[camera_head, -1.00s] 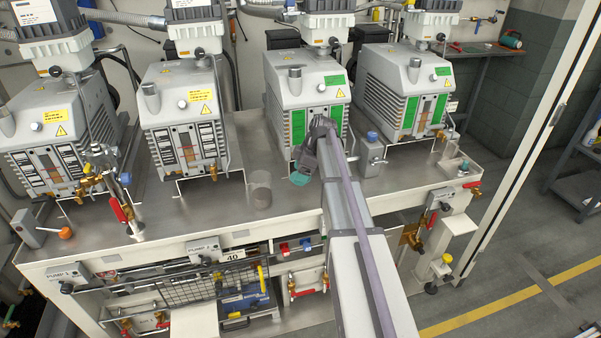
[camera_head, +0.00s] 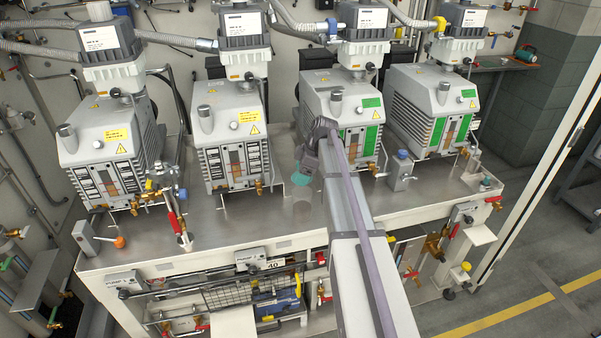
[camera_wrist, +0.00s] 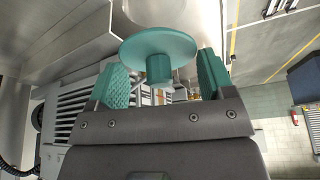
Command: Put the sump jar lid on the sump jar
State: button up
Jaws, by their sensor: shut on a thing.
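The sump jar lid is a teal disc (camera_wrist: 158,46) with a short knob, seen in the wrist view between my gripper's two teal finger pads (camera_wrist: 160,85). My gripper is shut on the lid by its knob. In the head view my gripper (camera_head: 306,168) hangs over the bench in front of the third pump from the left, with a teal part, likely the lid (camera_head: 302,179), at its end. The sump jar (camera_head: 302,209) is a faint, clear jar standing on the bench, just below the gripper in the picture. The height gap between lid and jar is hard to judge.
Four grey pumps stand in a row along the back of the steel bench (camera_head: 245,222). Brass valves with a red handle (camera_head: 175,222) rise at the left. A small grey box with a blue knob (camera_head: 402,172) stands right of my arm. Bench surface left of the jar is clear.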

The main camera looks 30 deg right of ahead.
jog(key=shift+d, duration=0.1)
notch_tip(320, 180, down, 5)
jog(key=b, duration=0.4)
jog(key=shift+r+b, duration=0.2)
jog(key=shift+b, duration=0.1)
jog(key=shift+f+b, duration=0.7)
jog(key=shift+b, duration=0.05)
jog(key=o, duration=0.9)
jog(key=p+v, duration=1)
jog(key=shift+r, duration=0.4)
jog(key=shift+s, duration=0.15)
